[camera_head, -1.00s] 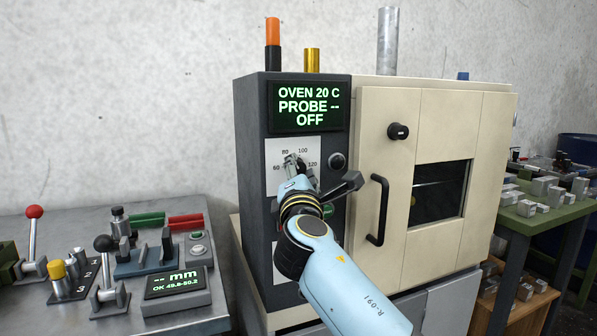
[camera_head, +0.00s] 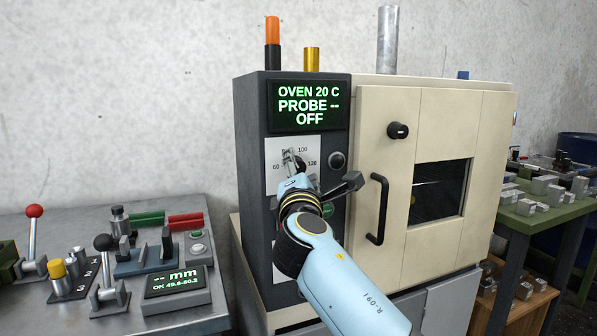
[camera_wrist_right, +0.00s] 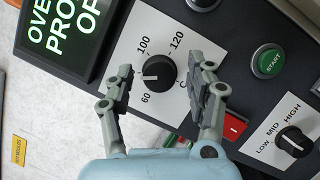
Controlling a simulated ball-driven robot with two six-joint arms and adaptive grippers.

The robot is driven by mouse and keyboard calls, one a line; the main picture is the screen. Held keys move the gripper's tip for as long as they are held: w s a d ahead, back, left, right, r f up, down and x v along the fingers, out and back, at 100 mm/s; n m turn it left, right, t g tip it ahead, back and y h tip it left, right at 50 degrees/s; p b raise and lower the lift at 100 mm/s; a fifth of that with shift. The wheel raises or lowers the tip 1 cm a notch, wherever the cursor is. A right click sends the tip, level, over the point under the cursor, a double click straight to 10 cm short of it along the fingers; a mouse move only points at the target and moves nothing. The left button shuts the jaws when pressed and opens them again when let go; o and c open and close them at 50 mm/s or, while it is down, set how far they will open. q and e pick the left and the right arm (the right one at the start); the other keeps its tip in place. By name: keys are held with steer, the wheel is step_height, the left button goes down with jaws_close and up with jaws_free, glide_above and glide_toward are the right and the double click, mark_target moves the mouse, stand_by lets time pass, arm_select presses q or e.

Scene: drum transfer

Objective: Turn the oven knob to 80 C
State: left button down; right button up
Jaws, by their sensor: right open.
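The oven's black temperature knob (camera_wrist_right: 160,72) sits on a white dial plate (camera_wrist_right: 192,62) marked 60, 100 and 120. Its white pointer line points left in the right wrist view, between the 60 and 100 marks, where a finger hides the label. My right gripper (camera_wrist_right: 167,74) is open, with one finger on each side of the knob; I cannot tell whether they touch it. In the head view, my right gripper (camera_head: 293,163) is in front of the dial and hides most of the knob. The oven display (camera_head: 307,106) reads OVEN 20 C, PROBE --, OFF. My left gripper is not in view.
A green START button (camera_wrist_right: 268,61), a red button (camera_wrist_right: 234,127) and a LOW-MID-HIGH knob (camera_wrist_right: 294,140) are close to my right gripper. The oven door handle (camera_head: 377,210) stands out to the right. A bench with levers (camera_head: 105,262) is at the left.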

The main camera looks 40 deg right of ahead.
steer(key=v, duration=0.7)
steer(key=shift+s+a, duration=0.2)
steer(key=shift+f, duration=0.15)
steer(key=s+f+n+g+y+b, duration=0.1)
steer(key=s+f+g+y, duration=0.1)
steer(key=f, duration=1.1)
steer(key=s+f+g+y+b, duration=0.1)
steer(key=s+f+g+y, duration=0.1)
steer(key=f, duration=1)
steer(key=s+f+m+g+y, duration=0.1)
steer(key=s+f+g, duration=0.1)
steer(key=s+f, duration=0.5)
steer(key=s+f+m+g+y, duration=0.2)
steer(key=s+f, duration=0.1)
steer(key=f, duration=0.9)
steer(key=s+f+m+g+y, duration=0.1)
steer(key=s+f+m, duration=0.4)
steer(key=s, duration=0.6)
steer(key=s+f+m+g+y, duration=0.1)
steer(key=s+f+m+g, duration=0.3)
steer(key=s+f, duration=0.4)
steer(key=s+f+m+g+y+b, duration=0.1)
steer(key=s+f+m+g, duration=0.2)
steer(key=s, duration=1.3)
step_height(320, 180, down, 5)
steer(key=m, duration=0.2)
steer(key=shift+s+a+r+m, duration=0.2)
steer(key=shift+a+m, duration=0.2)
